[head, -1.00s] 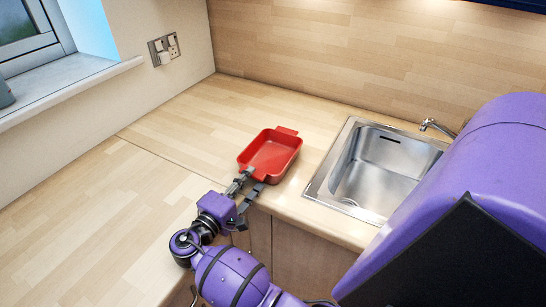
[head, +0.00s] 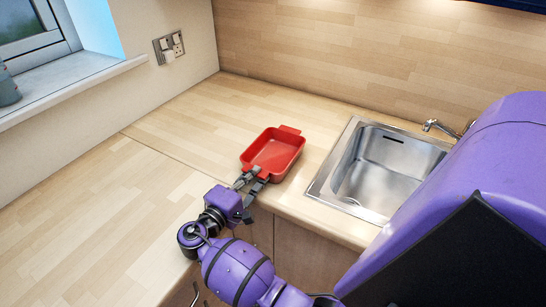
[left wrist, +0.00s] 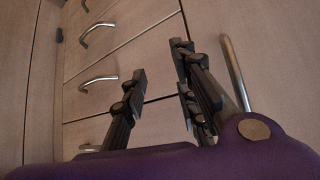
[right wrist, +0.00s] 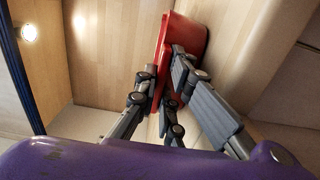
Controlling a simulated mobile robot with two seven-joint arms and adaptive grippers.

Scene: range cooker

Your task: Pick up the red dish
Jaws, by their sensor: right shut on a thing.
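The red dish (head: 273,152) is a rectangular, empty baking dish with a tab handle at each end. It rests on the wooden worktop, left of the sink. My right gripper (head: 256,177) is shut on the near handle, at the worktop's front edge; its fingers partly hide that handle. In the right wrist view the dish (right wrist: 184,36) shows between and beyond the fingers. My left gripper (left wrist: 160,68) is open and empty in front of the drawer fronts, with its fingers apart.
A steel sink (head: 385,170) with a tap (head: 440,127) is to the right of the dish. The worktop (head: 120,205) is clear to the left and behind. Drawers with metal handles (left wrist: 98,84) are close to my left gripper. A wall socket (head: 169,47) is at the back left.

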